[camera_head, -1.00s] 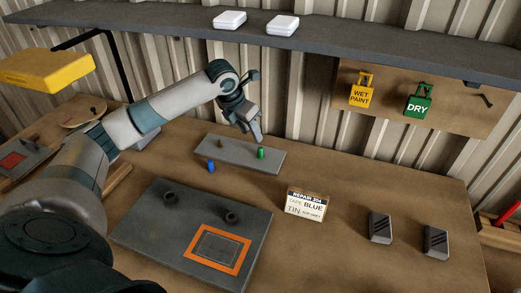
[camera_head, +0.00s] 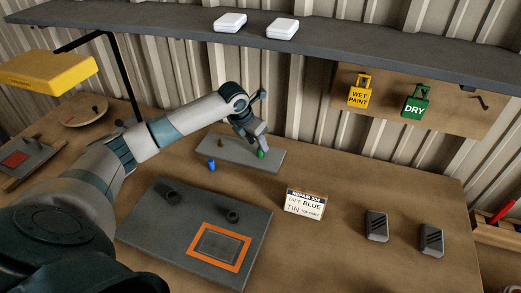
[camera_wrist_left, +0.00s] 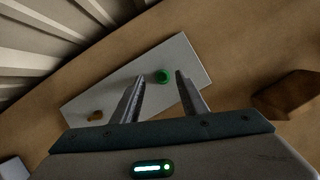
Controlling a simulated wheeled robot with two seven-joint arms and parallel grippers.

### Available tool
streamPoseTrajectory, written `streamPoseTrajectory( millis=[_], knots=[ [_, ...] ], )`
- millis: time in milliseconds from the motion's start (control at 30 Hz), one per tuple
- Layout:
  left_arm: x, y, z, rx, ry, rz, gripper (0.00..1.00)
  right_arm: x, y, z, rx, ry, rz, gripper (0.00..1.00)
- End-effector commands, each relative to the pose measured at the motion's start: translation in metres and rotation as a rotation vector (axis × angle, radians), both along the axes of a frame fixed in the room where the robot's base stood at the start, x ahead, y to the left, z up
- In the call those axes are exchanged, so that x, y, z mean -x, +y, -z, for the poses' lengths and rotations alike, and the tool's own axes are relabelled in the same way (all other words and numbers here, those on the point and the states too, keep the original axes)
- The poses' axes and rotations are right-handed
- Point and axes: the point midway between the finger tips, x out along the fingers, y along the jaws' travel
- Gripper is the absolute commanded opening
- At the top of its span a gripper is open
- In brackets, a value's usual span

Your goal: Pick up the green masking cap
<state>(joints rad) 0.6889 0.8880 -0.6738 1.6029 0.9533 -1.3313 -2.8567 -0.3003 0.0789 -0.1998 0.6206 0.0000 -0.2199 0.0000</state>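The green masking cap (camera_head: 261,154) stands on a grey plate (camera_head: 240,160) near the back of the bench. My left gripper (camera_head: 258,145) is right above the cap and hides part of it. In the left wrist view the gripper (camera_wrist_left: 159,80) is open, with its two fingers apart. The green cap (camera_wrist_left: 162,76) shows between the fingertips; I cannot tell whether they touch it. My right gripper is not in view.
A blue cap (camera_head: 211,164) and a brown cap (camera_head: 220,143) are close by on the left. A shelf (camera_head: 380,52) overhangs the back.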

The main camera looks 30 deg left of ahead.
Motion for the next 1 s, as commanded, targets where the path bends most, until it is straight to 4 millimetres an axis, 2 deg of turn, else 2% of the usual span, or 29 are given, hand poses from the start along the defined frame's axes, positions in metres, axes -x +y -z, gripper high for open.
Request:
streamPoseTrajectory(
  millis=[33, 133, 333, 833, 867, 1000],
  knots=[
    [-0.001, -0.002, 0.003, 0.001, 0.004, -0.001, 0.39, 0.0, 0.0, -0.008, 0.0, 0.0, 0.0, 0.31],
    [-0.006, -0.006, 0.013, 0.002, 0.003, -0.001, 0.39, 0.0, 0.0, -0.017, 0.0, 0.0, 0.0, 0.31],
    [-0.013, -0.006, 0.033, 0.0, 0.002, -0.001, 0.39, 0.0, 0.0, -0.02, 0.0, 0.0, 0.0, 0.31],
    [-0.014, -0.005, 0.035, -0.001, 0.001, 0.001, 0.39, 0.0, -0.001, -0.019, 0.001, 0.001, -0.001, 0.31],
    [-0.014, -0.005, 0.035, -0.001, 0.001, 0.001, 0.35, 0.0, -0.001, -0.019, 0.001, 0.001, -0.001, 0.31],
    [-0.014, -0.005, 0.035, -0.001, 0.001, 0.001, 0.01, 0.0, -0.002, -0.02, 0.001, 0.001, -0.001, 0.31]
  ],
)
